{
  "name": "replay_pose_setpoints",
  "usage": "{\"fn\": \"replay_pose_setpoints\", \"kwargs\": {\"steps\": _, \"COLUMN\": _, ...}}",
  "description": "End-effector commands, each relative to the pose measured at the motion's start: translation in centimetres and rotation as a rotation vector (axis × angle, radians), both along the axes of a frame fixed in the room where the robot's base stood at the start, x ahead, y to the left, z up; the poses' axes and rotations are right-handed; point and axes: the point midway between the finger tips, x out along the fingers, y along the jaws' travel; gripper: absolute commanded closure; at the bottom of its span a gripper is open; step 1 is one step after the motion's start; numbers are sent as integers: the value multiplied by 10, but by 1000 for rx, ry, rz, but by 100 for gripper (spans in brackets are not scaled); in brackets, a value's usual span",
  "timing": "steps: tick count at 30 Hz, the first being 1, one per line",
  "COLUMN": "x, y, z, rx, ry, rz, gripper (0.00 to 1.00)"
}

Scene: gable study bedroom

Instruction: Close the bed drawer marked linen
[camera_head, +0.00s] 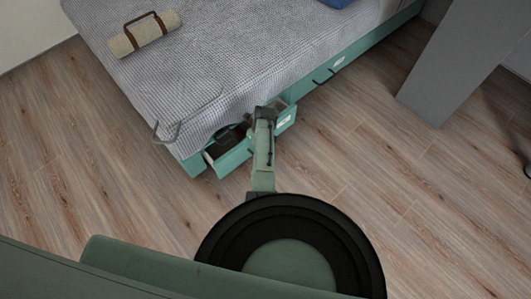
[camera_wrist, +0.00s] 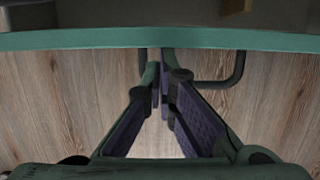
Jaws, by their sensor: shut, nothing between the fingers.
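A green bed drawer (camera_head: 230,158) stands pulled out from under the near end of the bed. Its front carries a pale label (camera_head: 284,120), too small to read, so I cannot confirm that it says linen. My gripper (camera_head: 264,113) reaches over the drawer's front and hides its middle. In the wrist view, the drawer's green front edge (camera_wrist: 80,40) crosses the top, with its dark handle (camera_wrist: 236,72) on the outer side. My gripper (camera_wrist: 163,60) is shut and empty, its fingertips close to the front beside the handle. I cannot tell whether they touch.
A second bed drawer (camera_head: 352,60), with a dark handle and pale label, sits flush farther right. The bed (camera_head: 190,70) has a grey knitted cover and a strapped beige roll (camera_head: 143,35). A grey panel (camera_head: 455,65) stands at right. Wooden floor (camera_head: 350,150) before the drawers is clear.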

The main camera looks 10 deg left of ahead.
Motion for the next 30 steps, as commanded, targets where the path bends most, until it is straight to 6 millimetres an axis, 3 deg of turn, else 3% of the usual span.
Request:
{"fn": "replay_pose_setpoints", "kwargs": {"steps": 6, "x": 17, "y": 23, "z": -2, "rx": 1, "ry": 0, "rz": 1, "gripper": 100}}
{"fn": "replay_pose_setpoints", "kwargs": {"steps": 11, "x": 23, "y": 31, "z": -1, "rx": 1, "ry": 1, "rz": -1, "gripper": 100}}
{"fn": "replay_pose_setpoints", "kwargs": {"steps": 30, "x": 25, "y": 30, "z": 1, "rx": -1, "ry": 1, "rz": -2, "gripper": 100}}
